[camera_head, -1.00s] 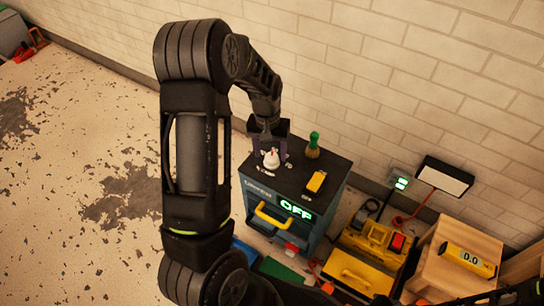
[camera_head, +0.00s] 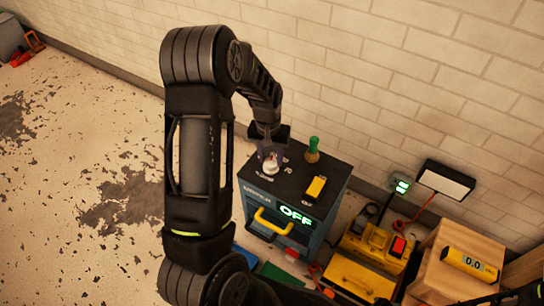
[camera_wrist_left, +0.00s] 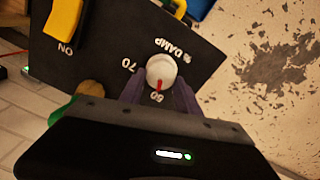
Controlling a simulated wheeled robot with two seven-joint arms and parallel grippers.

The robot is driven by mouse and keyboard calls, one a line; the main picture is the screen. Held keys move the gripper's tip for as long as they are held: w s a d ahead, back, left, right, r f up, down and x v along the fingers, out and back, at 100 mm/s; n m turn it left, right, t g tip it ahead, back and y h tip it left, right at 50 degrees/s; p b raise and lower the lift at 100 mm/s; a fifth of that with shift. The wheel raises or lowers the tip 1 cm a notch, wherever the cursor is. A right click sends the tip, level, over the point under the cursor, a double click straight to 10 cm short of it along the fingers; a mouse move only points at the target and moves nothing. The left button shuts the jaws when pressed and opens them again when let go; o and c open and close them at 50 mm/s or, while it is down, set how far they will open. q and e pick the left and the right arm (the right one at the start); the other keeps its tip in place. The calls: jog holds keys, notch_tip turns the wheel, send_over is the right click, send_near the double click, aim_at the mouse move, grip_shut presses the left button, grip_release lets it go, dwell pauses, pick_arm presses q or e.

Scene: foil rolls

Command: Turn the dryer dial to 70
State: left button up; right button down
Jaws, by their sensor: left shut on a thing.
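The dryer (camera_head: 295,172) is a dark cabinet with a black top, a yellow handle (camera_head: 272,222) and a green "OFF" display (camera_head: 296,215). Its white dial (camera_head: 270,167) sits on the top; in the left wrist view the dial (camera_wrist_left: 161,71) has a red pointer directed at the label "60" (camera_wrist_left: 156,98). The label "70" (camera_wrist_left: 130,65) is left of the dial and "% DAMP" (camera_wrist_left: 175,50) above it. My left gripper (camera_head: 269,158) is shut on the dial, its purple fingers on either side in the left wrist view (camera_wrist_left: 158,84). My right gripper is out of view.
A yellow switch (camera_head: 316,187) marked "ON" and a green-handled brush (camera_head: 312,150) are on the dryer top. Right of it are a yellow case (camera_head: 358,275) and a wooden box bearing a yellow meter (camera_head: 469,263).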

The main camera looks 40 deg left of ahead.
pick_arm(q)
jog(key=shift+s+d+f, duration=0.1)
jog(key=shift+s+d, duration=0.2)
jog(key=shift+s, duration=0.35)
grip_shut()
